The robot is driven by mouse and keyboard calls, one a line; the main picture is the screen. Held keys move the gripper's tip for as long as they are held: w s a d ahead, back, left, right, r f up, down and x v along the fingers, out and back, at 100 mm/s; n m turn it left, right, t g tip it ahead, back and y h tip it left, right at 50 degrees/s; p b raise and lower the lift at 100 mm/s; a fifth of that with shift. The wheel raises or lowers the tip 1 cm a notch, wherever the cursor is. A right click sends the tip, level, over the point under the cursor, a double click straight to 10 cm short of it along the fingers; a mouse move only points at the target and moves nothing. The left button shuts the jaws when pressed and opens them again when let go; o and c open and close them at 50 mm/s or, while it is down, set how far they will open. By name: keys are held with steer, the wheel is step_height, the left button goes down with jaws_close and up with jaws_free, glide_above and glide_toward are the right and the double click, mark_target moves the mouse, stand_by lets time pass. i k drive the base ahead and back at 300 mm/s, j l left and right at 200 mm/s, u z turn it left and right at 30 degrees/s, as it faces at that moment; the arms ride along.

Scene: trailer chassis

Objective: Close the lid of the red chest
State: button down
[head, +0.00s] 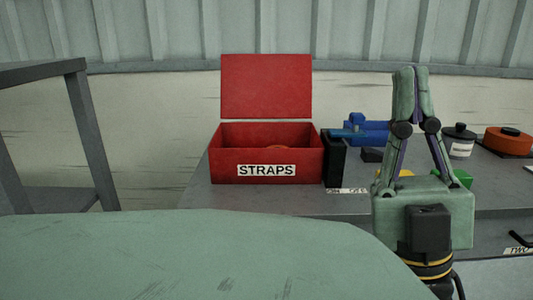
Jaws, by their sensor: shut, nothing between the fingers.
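The red chest (225,167) stands on the grey bench, its front carrying a white label that reads STRAPS. Its red lid (266,86) is open and stands upright at the back edge. Something orange-brown (277,147) shows partly inside; most of the inside is hidden by the front wall. My gripper (410,72) is to the right of the chest and nearer to me, pointing up. Its fingers are together and hold nothing. It appears apart from the chest and lid.
A black upright holder (335,160) stands close against the chest's right side. A grey metal frame (92,140) stands at left. The space above the chest is clear.

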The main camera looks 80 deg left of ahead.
mark_target(253, 86)
steer(key=k+u, duration=0.15)
steer(key=u, duration=2.15)
steer(key=i+j+u, duration=0.6)
steer(key=i, duration=0.3)
